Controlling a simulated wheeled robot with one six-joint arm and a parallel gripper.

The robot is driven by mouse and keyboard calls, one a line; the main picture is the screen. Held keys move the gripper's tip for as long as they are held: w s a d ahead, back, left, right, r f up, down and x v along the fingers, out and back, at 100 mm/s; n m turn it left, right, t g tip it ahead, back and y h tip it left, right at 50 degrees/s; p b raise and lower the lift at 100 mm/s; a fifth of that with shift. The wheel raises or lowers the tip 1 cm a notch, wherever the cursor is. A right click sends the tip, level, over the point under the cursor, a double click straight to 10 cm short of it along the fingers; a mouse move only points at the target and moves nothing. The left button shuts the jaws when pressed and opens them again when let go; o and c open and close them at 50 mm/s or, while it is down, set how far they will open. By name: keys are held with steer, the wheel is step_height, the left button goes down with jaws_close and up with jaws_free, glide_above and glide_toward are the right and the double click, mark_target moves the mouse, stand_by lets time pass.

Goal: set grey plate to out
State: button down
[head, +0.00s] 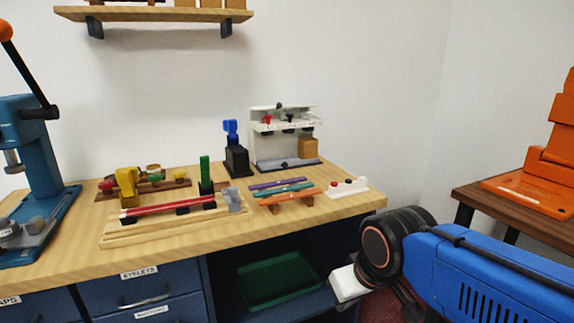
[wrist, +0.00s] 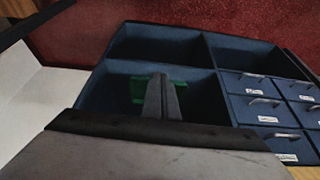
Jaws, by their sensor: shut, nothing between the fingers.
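A small grey plate (head: 234,199) stands upright at the right end of the long wooden jig on the bench in the head view. A red bar lies along the jig, left of the plate. I cannot tell whether this is the task's grey plate, because a flat grey piece (head: 288,163) also lies at the foot of the white stand at the back. My gripper (wrist: 161,77) shows in the wrist view with its two dark fingers together and empty. Behind them are the bench's open shelf and a green tray. The gripper is well away from both grey pieces; its fingers are not visible in the head view.
The wooden bench (head: 60,258) carries a blue lever press (head: 30,145) at left, coloured strips (head: 280,187) and a small white block with knobs (head: 346,188). A green tray (head: 275,281) sits on the shelf below. An orange machine (head: 540,180) stands on the right table.

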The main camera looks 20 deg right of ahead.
steer(key=c, duration=2.1)
jaws_free()
steer(key=o, duration=0.5)
steer(key=w+r, duration=0.5)
steer(key=w, duration=0.1)
steer(key=w+d+r+t, duration=0.1)
steer(key=w+r, duration=0.4)
steer(key=w, duration=0.1)
steer(key=w+r+t, duration=0.1)
steer(key=w+r, duration=0.4)
steer(key=w, duration=0.1)
steer(key=shift+d+r+m+y, duration=0.1)
steer(key=shift+d+m+y, duration=0.05)
steer(key=shift+m+y, duration=0.2)
steer(key=shift+c, duration=0.2)
steer(key=t, duration=0.2)
glide_toward(286, 163)
steer(key=shift+m+y, duration=0.25)
steer(key=shift+y, duration=0.1)
steer(key=x, duration=0.9)
steer(key=shift+w+d, duration=0.1)
steer(key=shift+d, duration=0.15)
